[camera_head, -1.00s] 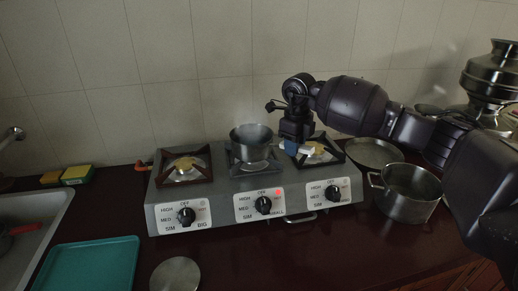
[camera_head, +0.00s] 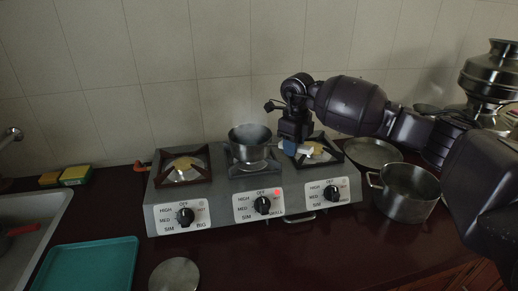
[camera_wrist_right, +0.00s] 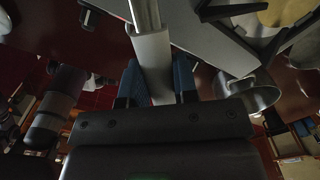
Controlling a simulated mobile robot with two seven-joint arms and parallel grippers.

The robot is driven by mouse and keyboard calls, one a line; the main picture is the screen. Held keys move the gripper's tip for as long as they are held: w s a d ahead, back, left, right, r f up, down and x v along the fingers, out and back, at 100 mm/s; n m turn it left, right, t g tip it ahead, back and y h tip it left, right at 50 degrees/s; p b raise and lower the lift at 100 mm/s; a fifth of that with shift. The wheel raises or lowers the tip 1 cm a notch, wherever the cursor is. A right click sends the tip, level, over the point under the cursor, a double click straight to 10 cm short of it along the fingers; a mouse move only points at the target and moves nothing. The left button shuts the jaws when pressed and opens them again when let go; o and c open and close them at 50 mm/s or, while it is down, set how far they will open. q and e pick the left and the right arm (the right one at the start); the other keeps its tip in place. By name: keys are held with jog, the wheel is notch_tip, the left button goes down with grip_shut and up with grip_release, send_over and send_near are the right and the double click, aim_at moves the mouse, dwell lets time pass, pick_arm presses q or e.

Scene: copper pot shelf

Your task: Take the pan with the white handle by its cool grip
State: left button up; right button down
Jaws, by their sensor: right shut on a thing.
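The pan (camera_head: 250,137) is a small steel vessel on the middle burner of the grey stove (camera_head: 229,210). Its white handle (camera_head: 304,151) points right, and its end shows past my fingers. My right gripper (camera_head: 290,147) comes down from above, to the right of the pan. In the right wrist view, the blue fingers of my right gripper (camera_wrist_right: 157,80) are shut on the pale handle (camera_wrist_right: 152,55), one on each side. A bare metal stem (camera_wrist_right: 145,12) runs on from the pale part. The pan's bowl is not clear there. My left gripper is not in view.
A steel pot (camera_head: 408,191) and a round metal plate (camera_head: 373,152) stand right of the stove. A teal board (camera_head: 92,266) and a round lid (camera_head: 174,275) lie in front. The tiled wall is close behind. A red light shows by the middle knob (camera_head: 262,205).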

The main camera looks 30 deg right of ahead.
notch_tip(320, 180, up, 25)
jog(key=p, duration=0.3)
dwell(1.4)
